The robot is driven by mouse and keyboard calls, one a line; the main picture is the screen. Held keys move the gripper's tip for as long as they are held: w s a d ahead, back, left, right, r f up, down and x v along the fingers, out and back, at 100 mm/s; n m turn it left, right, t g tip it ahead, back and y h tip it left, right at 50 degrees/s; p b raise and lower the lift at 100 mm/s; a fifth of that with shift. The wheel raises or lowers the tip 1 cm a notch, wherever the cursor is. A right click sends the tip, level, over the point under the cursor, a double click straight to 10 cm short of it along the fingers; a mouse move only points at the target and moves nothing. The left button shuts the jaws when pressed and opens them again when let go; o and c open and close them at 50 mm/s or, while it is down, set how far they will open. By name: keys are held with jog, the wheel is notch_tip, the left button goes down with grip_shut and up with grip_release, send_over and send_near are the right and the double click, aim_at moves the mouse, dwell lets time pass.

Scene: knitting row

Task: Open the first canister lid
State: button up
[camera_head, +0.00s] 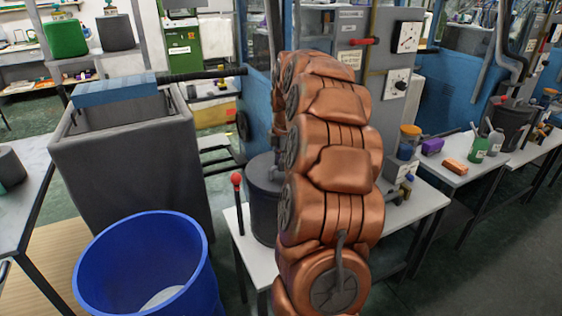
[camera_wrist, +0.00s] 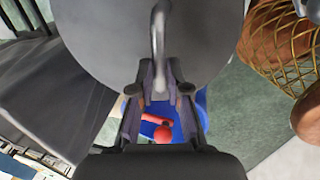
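A dark grey canister (camera_head: 264,207) stands on a white table in the head view, partly hidden behind my copper-coloured arm. In the wrist view a large round grey lid (camera_wrist: 95,40) with a curved grey bar handle (camera_wrist: 158,40) fills the top of the picture. My gripper (camera_wrist: 160,84) has its fingers on both sides of the handle's near end, close against it, and looks shut on it. My arm hides the gripper in the head view. I cannot tell whether the lid rests on the canister or is raised.
A red-knobbed lever (camera_head: 237,180) stands left of the canister. A blue bin (camera_head: 147,262) and a large grey tub (camera_head: 135,165) are to the left. A bench with a green bottle (camera_head: 479,149) is at right. Dark floor at lower right is clear.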

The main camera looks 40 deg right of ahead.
grip_shut()
jog(key=shift+r, duration=0.1)
dwell(0.3)
